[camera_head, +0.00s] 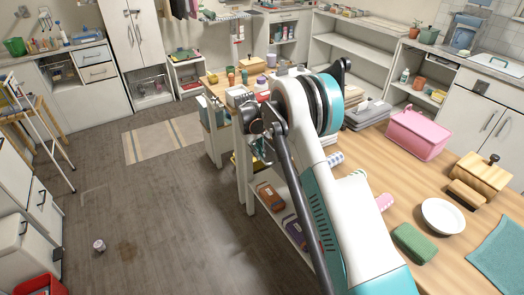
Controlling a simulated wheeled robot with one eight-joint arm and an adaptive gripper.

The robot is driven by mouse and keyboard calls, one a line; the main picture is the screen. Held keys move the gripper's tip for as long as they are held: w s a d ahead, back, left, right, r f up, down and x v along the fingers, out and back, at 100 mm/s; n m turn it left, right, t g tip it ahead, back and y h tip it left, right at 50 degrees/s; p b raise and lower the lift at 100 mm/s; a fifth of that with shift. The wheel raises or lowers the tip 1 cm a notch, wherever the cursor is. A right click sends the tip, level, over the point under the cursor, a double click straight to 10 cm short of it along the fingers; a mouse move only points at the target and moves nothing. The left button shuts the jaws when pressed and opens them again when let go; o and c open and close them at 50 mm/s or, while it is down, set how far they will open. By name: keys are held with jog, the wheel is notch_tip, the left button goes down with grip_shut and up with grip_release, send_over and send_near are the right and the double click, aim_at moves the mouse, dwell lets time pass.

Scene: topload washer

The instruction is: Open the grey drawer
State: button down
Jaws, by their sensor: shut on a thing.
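My gripper (262,152) is beside the long side of the wooden-topped worktable (462,212), low and near its end. It is small and partly hidden by my arm. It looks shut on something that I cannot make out. A drawer at that spot is not clearly visible. Pale grey drawer fronts (97,73) show in the cabinet at the back left, closed and far from my gripper. More pale drawers (38,205) with dark handles stand at the left edge. I cannot tell which one is the grey drawer.
The worktable carries a pink basket (418,134), a white bowl (442,216), a wooden box (481,173) and a green block (414,242). A small pale cup (99,245) lies on the floor. A striped rug (164,138) lies farther back. The floor left of the worktable is mostly clear.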

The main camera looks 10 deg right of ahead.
jog(key=s+a, duration=0.4)
jog(key=a, duration=0.9)
jog(key=s+a, duration=0.4)
jog(key=a, duration=0.9)
jog(key=shift+s+a+b, duration=0.35)
jog(key=c, duration=2)
grip_release()
jog(key=shift+o, duration=0.2)
notch_tip(320, 180, up, 12)
jog(key=a, duration=0.2)
jog(key=shift+s, duration=0.35)
jog(key=shift+f, duration=0.1)
